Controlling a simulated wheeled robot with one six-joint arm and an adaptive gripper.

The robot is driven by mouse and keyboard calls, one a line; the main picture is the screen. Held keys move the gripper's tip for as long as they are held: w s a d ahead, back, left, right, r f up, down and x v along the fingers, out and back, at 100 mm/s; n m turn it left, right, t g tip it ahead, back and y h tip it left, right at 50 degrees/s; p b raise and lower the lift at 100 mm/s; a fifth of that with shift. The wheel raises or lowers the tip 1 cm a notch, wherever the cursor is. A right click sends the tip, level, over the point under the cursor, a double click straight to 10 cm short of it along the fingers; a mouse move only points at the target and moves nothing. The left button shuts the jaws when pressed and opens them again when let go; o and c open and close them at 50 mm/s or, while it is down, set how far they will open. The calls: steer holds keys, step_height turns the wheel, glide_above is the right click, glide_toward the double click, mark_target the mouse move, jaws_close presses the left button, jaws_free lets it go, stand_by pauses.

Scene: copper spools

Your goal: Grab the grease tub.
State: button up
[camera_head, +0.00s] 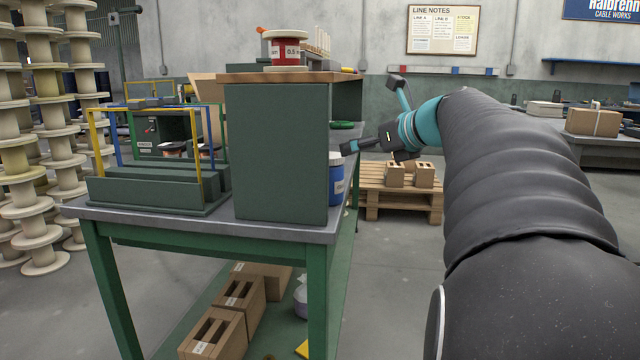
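A blue tub with a white lid and a pale label (336,184), which looks like the grease tub, stands on the workbench (227,228). The green cabinet (280,155) hides its left part. My gripper (371,113) is at the end of my arm, to the right of the tub and higher in the picture. Its two fingers are spread wide, one pointing up and one pointing left, with nothing seen between them. The left fingertip appears close to the tub's lid; I cannot tell the gap in depth.
A red-labelled spool (286,52) sits on the cabinet's wooden top. A green rack with yellow and blue handles (150,190) stands on the left of the bench. Cartons (240,300) lie beneath. A pallet with boxes (400,185) stands behind; the floor between is clear.

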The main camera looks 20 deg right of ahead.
mark_target(336, 157)
steer(key=x, duration=0.7)
steer(key=shift+w+a+f, duration=0.1)
steer(key=shift+w+f, duration=0.1)
steer(key=shift+f, duration=0.05)
steer(key=shift+f+b+x, duration=0.15)
steer(key=shift+b+x, duration=0.05)
steer(key=shift+x, duration=1.15)
steer(key=shift+f+b+x, duration=0.1)
steer(key=shift+b+x, duration=0.1)
steer(key=shift+x, duration=1.2)
steer(key=shift+s, duration=0.2)
steer(key=c, duration=1.8)
steer(key=shift+r, duration=0.1)
steer(key=shift+c, duration=0.4)
